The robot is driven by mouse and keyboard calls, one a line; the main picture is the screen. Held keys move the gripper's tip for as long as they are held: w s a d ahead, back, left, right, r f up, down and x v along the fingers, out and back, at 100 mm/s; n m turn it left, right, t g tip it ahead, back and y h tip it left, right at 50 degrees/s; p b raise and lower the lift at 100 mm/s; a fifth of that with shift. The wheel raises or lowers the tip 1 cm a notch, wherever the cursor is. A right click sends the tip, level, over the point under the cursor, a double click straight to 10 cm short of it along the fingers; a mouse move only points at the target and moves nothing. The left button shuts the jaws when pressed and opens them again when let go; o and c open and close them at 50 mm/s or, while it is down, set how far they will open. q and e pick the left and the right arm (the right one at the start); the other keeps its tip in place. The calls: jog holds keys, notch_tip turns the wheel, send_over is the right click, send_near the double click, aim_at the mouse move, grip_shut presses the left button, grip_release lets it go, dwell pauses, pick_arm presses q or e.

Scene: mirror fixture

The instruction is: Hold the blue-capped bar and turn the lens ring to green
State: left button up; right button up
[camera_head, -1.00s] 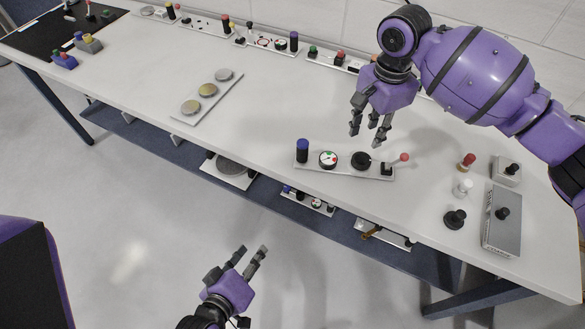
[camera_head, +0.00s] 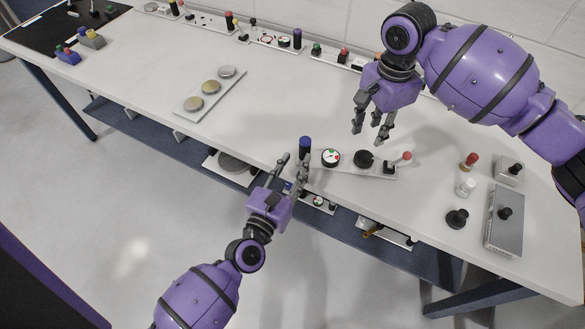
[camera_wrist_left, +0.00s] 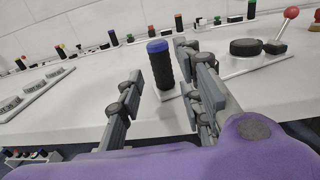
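The blue-capped bar (camera_head: 305,147) stands upright at the left end of a white plate at the table's front edge. It has a black ribbed body; it also shows in the left wrist view (camera_wrist_left: 161,64). Beside it are a round white dial (camera_head: 331,157) with green and red marks and a black round knob (camera_head: 364,159). I cannot tell which is the lens ring. My left gripper (camera_head: 294,163) is open and empty at the front edge, and the bar appears between its fingers in the wrist view. My right gripper (camera_head: 368,130) is open and empty above the table behind the plate.
A red-balled lever (camera_head: 406,156) stands at the plate's right end. Further right are a grey box (camera_head: 504,225) and several small knobs. A tray with three discs (camera_head: 211,88) lies left. Control panels line the back. The middle of the table is clear.

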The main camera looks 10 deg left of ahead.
aim_at(302, 151)
pick_arm(q)
jog(key=x, duration=0.7)
jog(key=shift+d, duration=0.1)
grip_shut()
dwell(0.9)
